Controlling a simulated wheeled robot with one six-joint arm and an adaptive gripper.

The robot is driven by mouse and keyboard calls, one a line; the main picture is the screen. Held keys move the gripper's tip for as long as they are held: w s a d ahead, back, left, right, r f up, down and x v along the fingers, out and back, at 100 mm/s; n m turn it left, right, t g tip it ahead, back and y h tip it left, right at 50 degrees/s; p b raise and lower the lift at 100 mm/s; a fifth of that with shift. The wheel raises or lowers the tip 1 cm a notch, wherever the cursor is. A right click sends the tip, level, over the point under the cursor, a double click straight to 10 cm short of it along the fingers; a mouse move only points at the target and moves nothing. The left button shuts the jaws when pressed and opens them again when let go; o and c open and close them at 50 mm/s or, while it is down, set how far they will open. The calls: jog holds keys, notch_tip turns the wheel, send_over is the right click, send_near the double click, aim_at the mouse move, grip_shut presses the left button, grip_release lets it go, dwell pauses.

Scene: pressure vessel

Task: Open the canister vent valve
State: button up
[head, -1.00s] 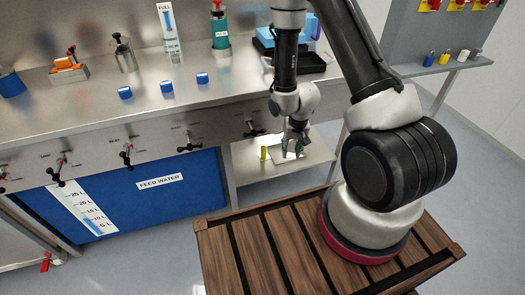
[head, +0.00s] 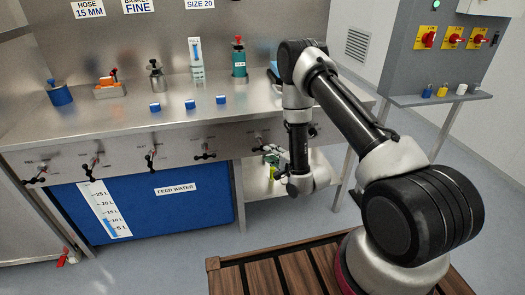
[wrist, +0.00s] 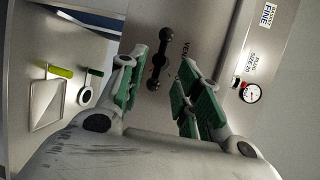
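A black bar-shaped valve handle with rounded ends (wrist: 157,60) sits on the steel panel in the wrist view. Beside it is a label starting "VEN", the rest hidden by a finger. The handle is ahead of the fingers, and I see no contact.
Several similar valves (head: 151,157) line the panel to the left. A gauge (wrist: 250,92) shows at right in the wrist view. A blue feed water tank (head: 150,207) fills the space below left.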

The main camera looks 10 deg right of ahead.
aim_at(262, 147)
jog(key=x, duration=0.6)
jog(key=shift+w+a+f, duration=0.15)
jog(key=shift+w, duration=0.2)
grip_shut()
